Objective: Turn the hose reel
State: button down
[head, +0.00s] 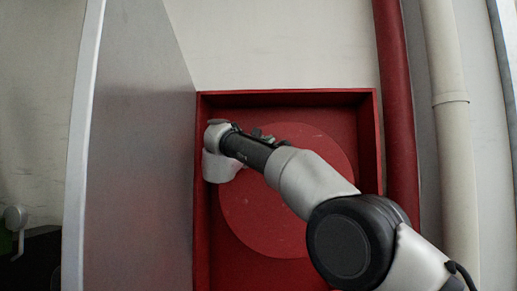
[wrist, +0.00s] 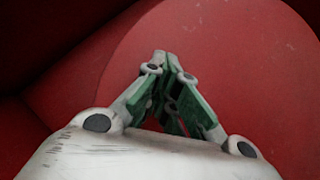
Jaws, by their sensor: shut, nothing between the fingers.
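The hose reel (head: 325,150) is a flat red disc inside an open red box (head: 285,98) on the wall. My arm reaches across the disc from the lower right, and its end is at the disc's upper left, near the box's left wall.
A grey panel (head: 140,150) stands out just left of the box. A red pipe (head: 397,100) and a cream pipe (head: 450,130) run vertically on the right. The pale wall (head: 275,45) above the box is bare. A dark object (head: 35,260) shows at the lower left.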

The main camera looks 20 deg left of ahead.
jog(key=shift+w+d+r+m+g+h, duration=0.15)
jog(key=shift+d+m+g, duration=0.05)
jog(key=shift+d+m, duration=0.25)
jog(key=shift+w+d+r+m+g+h, duration=0.1)
jog(key=shift+d+m+g+h, duration=0.1)
jog(key=shift+d+m, duration=0.2)
jog(key=shift+d, duration=0.15)
dwell(0.3)
